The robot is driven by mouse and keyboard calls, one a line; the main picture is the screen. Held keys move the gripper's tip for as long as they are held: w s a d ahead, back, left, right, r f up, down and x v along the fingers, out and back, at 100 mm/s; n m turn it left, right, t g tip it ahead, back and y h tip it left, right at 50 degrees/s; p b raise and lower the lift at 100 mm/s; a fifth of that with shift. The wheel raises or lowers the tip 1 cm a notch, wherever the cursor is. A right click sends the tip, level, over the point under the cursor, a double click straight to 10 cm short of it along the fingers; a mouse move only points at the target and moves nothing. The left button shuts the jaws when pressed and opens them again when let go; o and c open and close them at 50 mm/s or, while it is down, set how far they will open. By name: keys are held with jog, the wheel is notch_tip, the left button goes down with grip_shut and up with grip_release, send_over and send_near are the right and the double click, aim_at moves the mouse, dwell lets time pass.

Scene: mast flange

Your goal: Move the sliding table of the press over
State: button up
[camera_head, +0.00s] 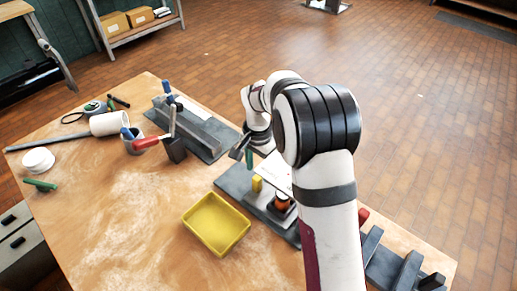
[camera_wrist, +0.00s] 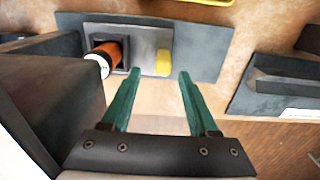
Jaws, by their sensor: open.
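The press has a dark base plate (camera_wrist: 215,45), with a pale metal sliding table (camera_wrist: 146,38) on it. A yellow knob (camera_wrist: 163,62) stands at the table's right part in the wrist view; it also shows in the head view (camera_head: 257,184). An orange cylinder with a white end (camera_wrist: 108,52) sits in a dark block at the table's left. My gripper (camera_wrist: 159,74) is open and empty. Its green fingertips lie on either side of the knob's line; whether they are at its depth I cannot tell. My arm hides part of the press in the head view.
A yellow tray (camera_head: 216,225) lies left of the press in the head view. A dark fixture (camera_wrist: 285,85) lies to the right in the wrist view. A cup of tools (camera_head: 132,145) and a white roll (camera_head: 109,123) stand farther back. The front-left tabletop is bare.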

notch_tip(320, 180, up, 10)
jog(key=shift+f, duration=0.2)
dwell(0.3)
jog(key=s+a+r+n+t+h, duration=0.1)
jog(key=s+a+r+n+h, duration=0.1)
jog(key=s+r+n, duration=0.4)
jog(key=s+d+f+m+y, duration=0.1)
jog(key=s+d+f+y, duration=0.1)
jog(key=s, duration=1)
jog(key=s+d+f+m+g+y, duration=0.1)
jog(key=s+d+f, duration=0.1)
jog(key=s, duration=1.1)
jog(key=shift+s+d+f+m+y, duration=0.2)
jog(key=shift+s+d+m+y, duration=0.1)
jog(key=shift+y, duration=0.1)
